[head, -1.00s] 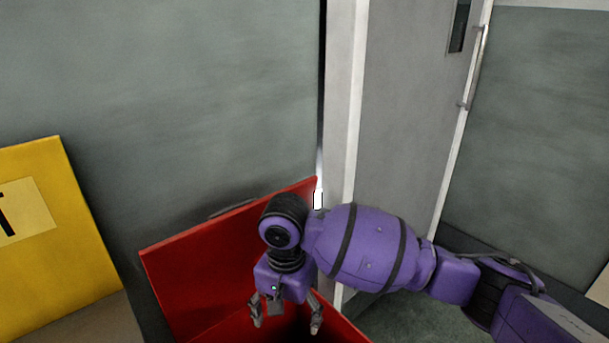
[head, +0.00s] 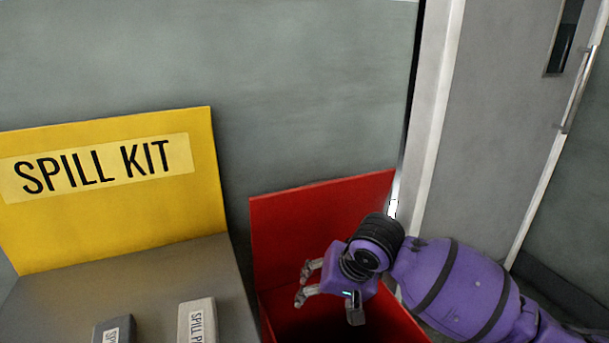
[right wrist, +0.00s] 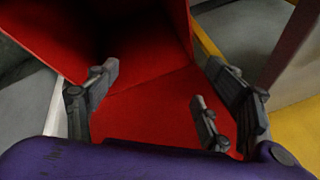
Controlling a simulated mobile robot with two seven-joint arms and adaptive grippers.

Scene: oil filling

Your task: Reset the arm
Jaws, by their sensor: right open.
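My purple right arm comes in from the right in the head view. Its right gripper (head: 304,284) is over the open red bin and points left, toward the spill kit stand. Its fingers are apart with nothing between them. In the right wrist view the right gripper (right wrist: 160,110) shows its spread grey fingers with the red bin's walls behind them. My left gripper is in none of the views.
The red bin (head: 320,215) has a raised red back panel and a dark interior. Left of it stands a yellow spill kit board (head: 110,225) behind a grey surface (head: 190,270) with two labelled grey packs (head: 197,318). A grey door (head: 500,130) is at the right.

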